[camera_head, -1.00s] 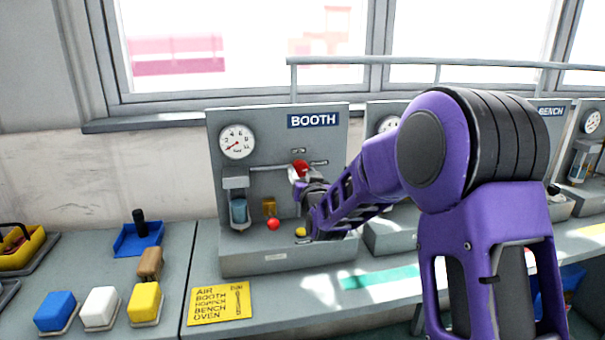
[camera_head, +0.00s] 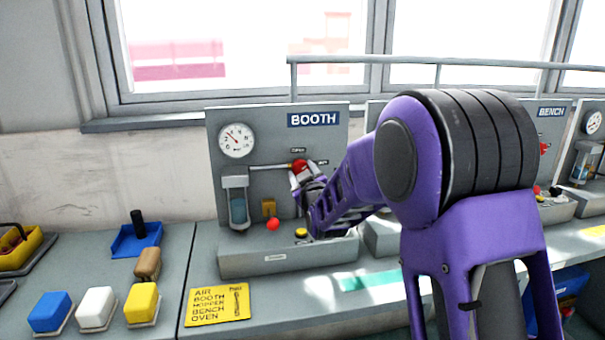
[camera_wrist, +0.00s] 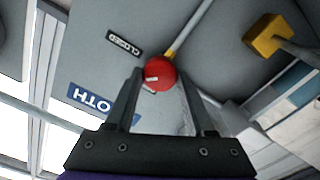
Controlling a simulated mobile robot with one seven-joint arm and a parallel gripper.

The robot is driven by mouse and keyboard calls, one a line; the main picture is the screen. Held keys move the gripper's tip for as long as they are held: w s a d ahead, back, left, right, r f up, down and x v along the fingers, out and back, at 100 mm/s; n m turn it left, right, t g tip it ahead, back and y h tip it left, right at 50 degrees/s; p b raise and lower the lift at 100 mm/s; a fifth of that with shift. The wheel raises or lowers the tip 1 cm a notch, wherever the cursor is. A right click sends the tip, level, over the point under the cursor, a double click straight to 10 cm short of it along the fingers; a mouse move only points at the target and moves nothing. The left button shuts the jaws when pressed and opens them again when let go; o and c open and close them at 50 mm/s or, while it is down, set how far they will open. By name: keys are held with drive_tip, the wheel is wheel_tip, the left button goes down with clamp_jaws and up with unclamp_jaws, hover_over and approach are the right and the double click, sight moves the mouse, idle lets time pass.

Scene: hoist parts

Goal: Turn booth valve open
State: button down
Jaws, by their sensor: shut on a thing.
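The booth valve's red knob (camera_head: 299,165) is on the grey panel under the BOOTH sign (camera_head: 314,120). In the wrist view the red knob (camera_wrist: 160,73) sits between my two fingers, and a short yellow piece (camera_wrist: 170,53) beyond it runs in line with the grey pipe (camera_wrist: 195,25). My gripper (camera_head: 302,176) is shut on the knob. A small label (camera_wrist: 124,44), seeming to read CLOSED, is beside the knob. The booth gauge (camera_head: 237,140) has its needle pointing up and left. My fingers hide part of the valve.
A filter bowl with blue liquid (camera_head: 238,208), a yellow part (camera_head: 268,207), a red ball (camera_head: 273,224) and a yellow button (camera_head: 301,232) are close by on the booth unit. A yellow sign (camera_head: 218,305) lies in front. A rail (camera_head: 400,60) runs above.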

drive_tip(key=n, duration=0.5)
drive_tip(key=shift+a+n, duration=0.1)
drive_tip(key=shift+n, duration=2.3)
drive_tip(key=shift+c, duration=1.3)
unclamp_jaws()
drive_tip(key=v, duration=1.7)
drive_tip(key=shift+s, duration=0.2)
